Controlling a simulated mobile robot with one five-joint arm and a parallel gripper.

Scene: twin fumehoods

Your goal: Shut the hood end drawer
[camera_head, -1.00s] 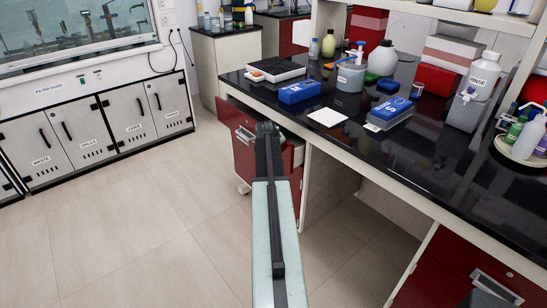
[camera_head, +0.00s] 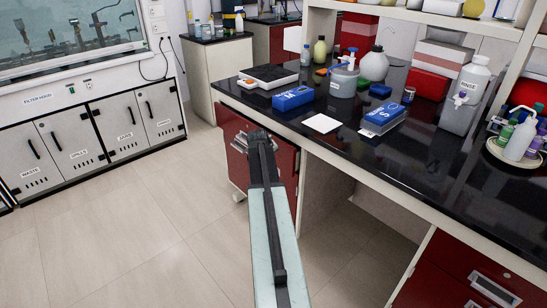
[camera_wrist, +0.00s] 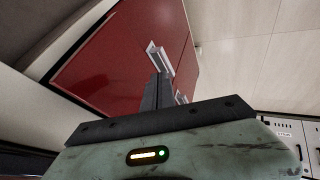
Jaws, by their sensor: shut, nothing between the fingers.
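The black bench top (camera_head: 440,165) overhangs the drawer unit. It bears a blue box (camera_head: 293,98), a white card (camera_head: 321,123) and bottles. More red drawers (camera_head: 470,270) are at the lower right. Grey cabinets (camera_head: 75,150) stand at the left. The tiled floor (camera_head: 130,230) between is clear.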

